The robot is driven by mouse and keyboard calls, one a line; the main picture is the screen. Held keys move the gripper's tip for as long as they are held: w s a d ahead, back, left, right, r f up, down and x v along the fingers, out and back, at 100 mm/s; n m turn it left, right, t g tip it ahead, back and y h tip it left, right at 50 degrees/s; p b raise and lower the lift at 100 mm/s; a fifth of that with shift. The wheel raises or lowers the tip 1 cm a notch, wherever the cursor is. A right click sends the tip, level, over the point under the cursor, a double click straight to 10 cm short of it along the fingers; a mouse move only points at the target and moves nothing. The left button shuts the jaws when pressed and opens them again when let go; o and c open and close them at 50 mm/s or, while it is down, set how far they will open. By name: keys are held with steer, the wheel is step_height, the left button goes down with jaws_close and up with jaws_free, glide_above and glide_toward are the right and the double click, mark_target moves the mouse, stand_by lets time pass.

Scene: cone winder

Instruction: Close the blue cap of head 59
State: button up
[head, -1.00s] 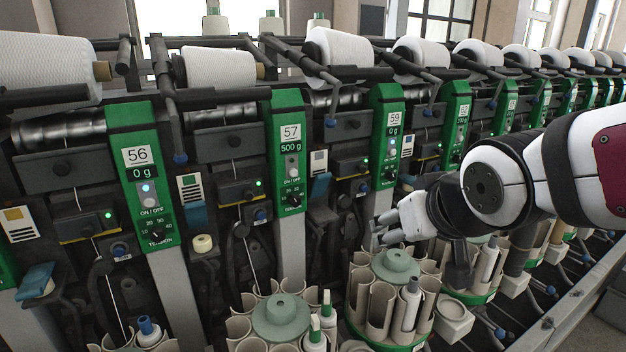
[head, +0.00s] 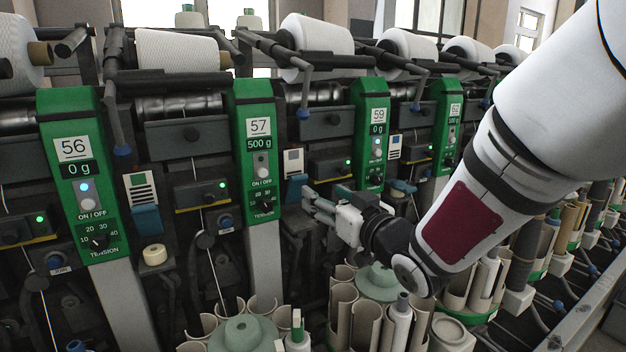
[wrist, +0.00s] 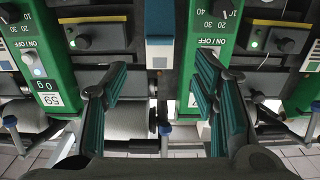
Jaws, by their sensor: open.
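The green panel of head 59 (head: 371,135) shows "0 g"; it appears upside down at left in the wrist view (wrist: 48,75). A blue cap (head: 296,187) hangs below a label card between panels 57 and 59. It also shows in the wrist view (wrist: 160,18), top centre, roughly in line with the gap between my fingers. Another teal-blue cap (head: 402,186), right of panel 59, sits flatter. My gripper (head: 312,206) is open and empty, just below and right of the hanging cap, with no clear contact. Its teal-padded fingers (wrist: 160,85) are spread wide.
Panel 57 (head: 259,145) stands left of the hanging cap. A black box with a green light (head: 331,168) lies just right of it. The bobbin magazine (head: 342,310) with its tubes stands below my gripper. Thread cones (head: 317,45) and black bars run above.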

mark_target(301, 178)
steer(key=x, duration=1.2)
steer(key=shift+w+a, duration=0.15)
jaws_close()
